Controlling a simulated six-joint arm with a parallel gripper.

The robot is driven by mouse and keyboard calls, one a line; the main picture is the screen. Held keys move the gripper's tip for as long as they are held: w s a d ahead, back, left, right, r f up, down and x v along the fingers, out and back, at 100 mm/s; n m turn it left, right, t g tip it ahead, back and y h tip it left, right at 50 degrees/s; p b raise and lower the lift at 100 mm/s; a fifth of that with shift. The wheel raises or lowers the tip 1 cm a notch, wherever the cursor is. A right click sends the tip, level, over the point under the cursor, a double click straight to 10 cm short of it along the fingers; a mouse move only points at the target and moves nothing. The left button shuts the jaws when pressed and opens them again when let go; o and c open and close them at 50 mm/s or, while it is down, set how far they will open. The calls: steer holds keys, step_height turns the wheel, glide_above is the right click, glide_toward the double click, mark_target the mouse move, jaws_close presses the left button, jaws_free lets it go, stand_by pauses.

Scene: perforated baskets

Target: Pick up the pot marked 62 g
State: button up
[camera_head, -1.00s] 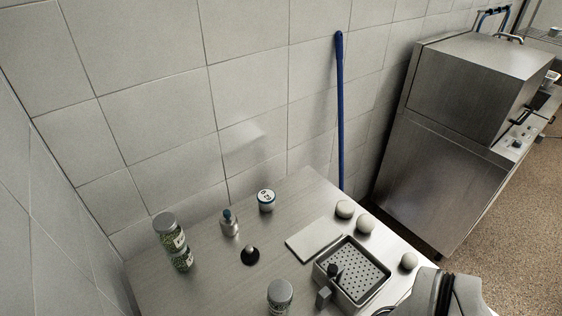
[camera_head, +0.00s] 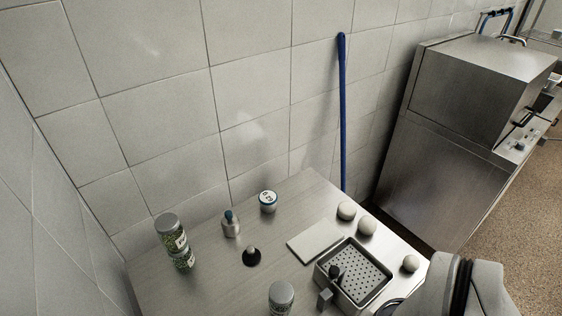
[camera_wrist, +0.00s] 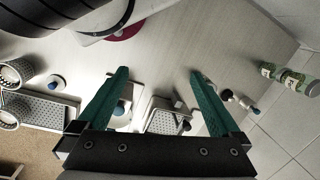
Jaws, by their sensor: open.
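I cannot surely pick out the white pot in the wrist view.
A perforated basket (camera_head: 353,275), a pale board (camera_head: 314,241), several pale round objects (camera_head: 367,226), a small blue-capped bottle (camera_head: 231,224) and a black-based knob (camera_head: 251,257) occupy the table. Tiled walls rise behind and left. The wrist view shows another perforated tray (camera_wrist: 42,112).

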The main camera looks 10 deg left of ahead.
steer(key=w+d+n+t+h, duration=0.1)
steer(key=w+d+n+t, duration=0.15)
steer(key=w, duration=0.65)
steer(key=n+t+y, duration=0.5)
steer(key=n+t, duration=0.2)
steer(key=t, duration=0.3)
glide_above(269, 201)
steer(key=s+d, duration=0.6)
steer(key=s, duration=0.8)
step_height(269, 201, down, 17)
steer(key=x, duration=1.6)
steer(key=shift+w+d+r, duration=0.2)
steer(key=shift+w+r, duration=0.05)
steer(key=shift+r, duration=0.15)
steer(key=c, duration=1.4)
